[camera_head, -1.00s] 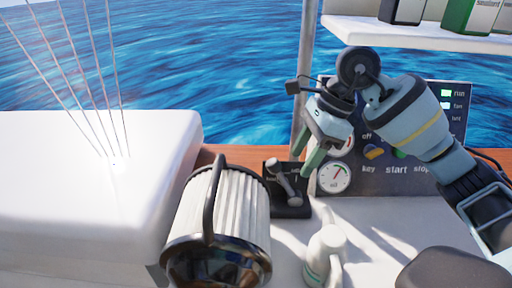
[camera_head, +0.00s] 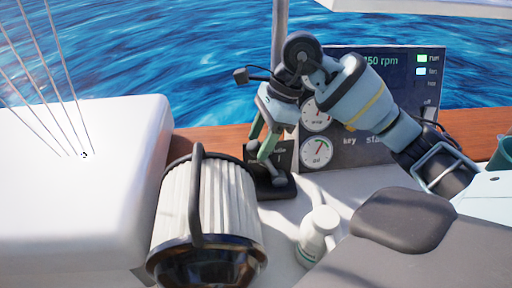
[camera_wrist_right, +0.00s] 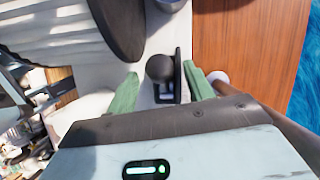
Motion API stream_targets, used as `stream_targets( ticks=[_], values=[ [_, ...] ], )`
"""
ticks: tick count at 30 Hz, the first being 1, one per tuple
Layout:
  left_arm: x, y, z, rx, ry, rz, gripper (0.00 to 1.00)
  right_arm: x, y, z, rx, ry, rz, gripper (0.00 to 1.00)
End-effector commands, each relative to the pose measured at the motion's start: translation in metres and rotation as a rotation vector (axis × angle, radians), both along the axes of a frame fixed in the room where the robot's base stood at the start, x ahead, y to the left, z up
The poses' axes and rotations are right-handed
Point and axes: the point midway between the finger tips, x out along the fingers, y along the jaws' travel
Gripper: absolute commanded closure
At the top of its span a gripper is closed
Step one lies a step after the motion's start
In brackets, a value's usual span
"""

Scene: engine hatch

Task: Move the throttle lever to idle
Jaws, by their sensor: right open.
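The throttle lever's black base (camera_head: 278,190) stands on the white deck between the ribbed lantern-like canister and the gauge panel; most of the lever is hidden behind my right gripper in the head view. In the right wrist view its dark round knob (camera_wrist_right: 160,67) lies between the two green fingers, with a gap on each side. My right gripper (camera_head: 259,149) is open and points down at the lever from above; it also shows in the wrist view (camera_wrist_right: 160,72). I cannot tell whether a finger touches the lever. My left gripper is not in view.
The ribbed canister (camera_head: 212,195) with a dark handle stands close left of the lever. A white bottle (camera_head: 318,232) stands to its front right. The panel (camera_head: 345,152) with gauges rises behind. A white box (camera_head: 80,200) fills the left.

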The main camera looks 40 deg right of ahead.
Motion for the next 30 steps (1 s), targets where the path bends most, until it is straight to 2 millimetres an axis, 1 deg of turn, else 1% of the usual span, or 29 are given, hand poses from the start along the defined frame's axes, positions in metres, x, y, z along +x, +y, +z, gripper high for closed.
stream_targets(
  ticks=[1, 6, 10, 17, 27, 29, 30],
  values=[
    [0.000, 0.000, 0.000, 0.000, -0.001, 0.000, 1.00, 0.000, 0.003, -0.007, 0.001, 0.002, 0.001, 0.48],
    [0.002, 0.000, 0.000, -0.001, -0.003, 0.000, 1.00, 0.002, 0.008, -0.022, -0.001, 0.001, 0.000, 0.48],
    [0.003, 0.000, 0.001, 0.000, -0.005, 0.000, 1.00, 0.003, 0.010, -0.025, 0.000, 0.000, 0.000, 0.48],
    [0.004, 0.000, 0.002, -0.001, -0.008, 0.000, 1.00, 0.003, 0.010, -0.026, 0.000, -0.001, 0.000, 0.48],
    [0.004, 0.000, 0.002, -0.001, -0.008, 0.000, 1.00, 0.003, 0.010, -0.025, 0.000, -0.001, 0.000, 0.93],
    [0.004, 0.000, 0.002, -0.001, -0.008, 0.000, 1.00, 0.003, 0.010, -0.025, 0.000, -0.001, 0.000, 1.00],
    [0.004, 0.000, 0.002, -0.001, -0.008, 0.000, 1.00, 0.003, 0.010, -0.025, 0.000, -0.001, 0.000, 1.00]
  ],
)
